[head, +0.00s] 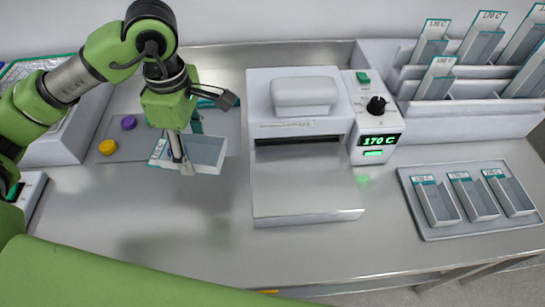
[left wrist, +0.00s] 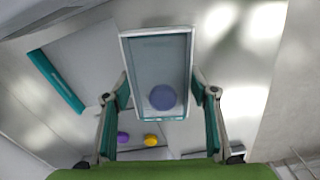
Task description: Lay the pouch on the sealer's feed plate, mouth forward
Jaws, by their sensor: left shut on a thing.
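My left gripper (head: 180,158) is shut on a pale see-through pouch (head: 207,152) with a teal edge, held above the counter left of the sealer. In the left wrist view the pouch (left wrist: 157,60) lies between the two fingers, with a bluish round thing showing in or through it. I cannot tell which end is its mouth. The white sealer (head: 298,120) stands mid-counter. Its flat feed plate (head: 305,205) is empty and sticks out towards me below the dark slot (head: 298,140). My right gripper is not in view.
The control box (head: 375,135) reads 170 C. A tray (head: 430,236) with three pouches lies at right, below a rack (head: 470,115) of more pouches. A purple disc (head: 128,122) and a yellow disc (head: 106,147) lie at left. The front counter (head: 170,225) is clear.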

